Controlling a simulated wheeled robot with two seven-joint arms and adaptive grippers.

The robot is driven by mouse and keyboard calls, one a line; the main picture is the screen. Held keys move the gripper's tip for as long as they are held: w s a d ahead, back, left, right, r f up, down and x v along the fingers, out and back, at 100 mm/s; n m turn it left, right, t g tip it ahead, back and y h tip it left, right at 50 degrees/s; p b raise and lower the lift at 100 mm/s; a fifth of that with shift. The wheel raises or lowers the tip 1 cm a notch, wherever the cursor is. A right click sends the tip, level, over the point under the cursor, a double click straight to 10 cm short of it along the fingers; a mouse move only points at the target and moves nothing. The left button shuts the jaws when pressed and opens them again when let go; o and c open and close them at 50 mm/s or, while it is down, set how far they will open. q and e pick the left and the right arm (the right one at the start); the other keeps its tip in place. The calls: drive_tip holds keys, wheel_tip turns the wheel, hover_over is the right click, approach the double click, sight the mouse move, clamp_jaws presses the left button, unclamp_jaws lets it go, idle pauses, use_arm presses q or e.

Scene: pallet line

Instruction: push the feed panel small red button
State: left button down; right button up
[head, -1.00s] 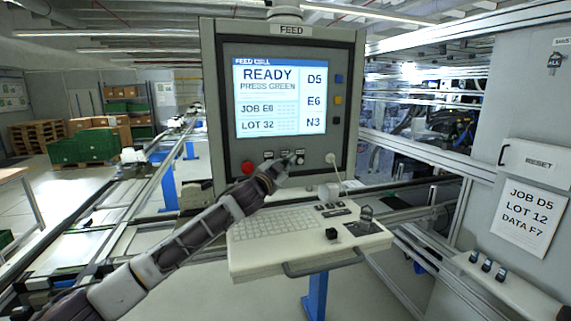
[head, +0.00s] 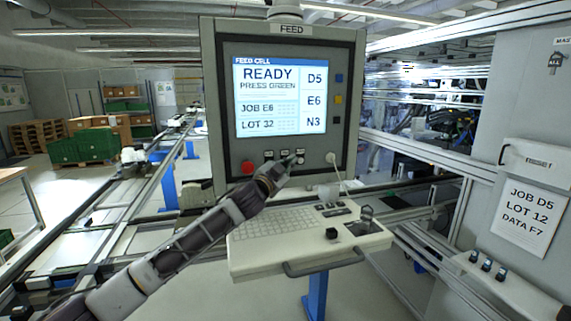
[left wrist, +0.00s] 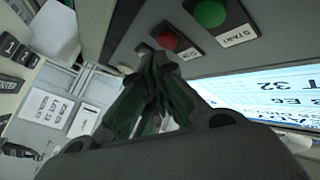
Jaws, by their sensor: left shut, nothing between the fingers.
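The feed panel (head: 212,110) stands upright ahead of me, with a lit screen and a row of small buttons below it. In the left wrist view a small red button (left wrist: 166,39) sits on the panel face beside a green button (left wrist: 210,13) labelled START. In the left wrist view the left gripper (left wrist: 158,62) is close to the red button; contact cannot be told. My right gripper is not in view.
A larger red button (head: 248,168) is at the panel's lower left. A keyboard shelf (head: 262,265) with a front handle juts out below the panel. Rails run to the left, and a grey cabinet (head: 520,90) stands at the right.

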use_arm(q)
drive_tip(key=shift+s, duration=0.2)
idle(0.3)
drive_tip(key=shift+s+d, duration=0.25)
drive_tip(key=shift+s, duration=0.5)
drive_tip(key=shift+s+d, duration=0.3)
drive_tip(key=shift+s, duration=0.5)
drive_tip(key=shift+s+d, duration=0.25)
drive_tip(key=shift+s, duration=0.5)
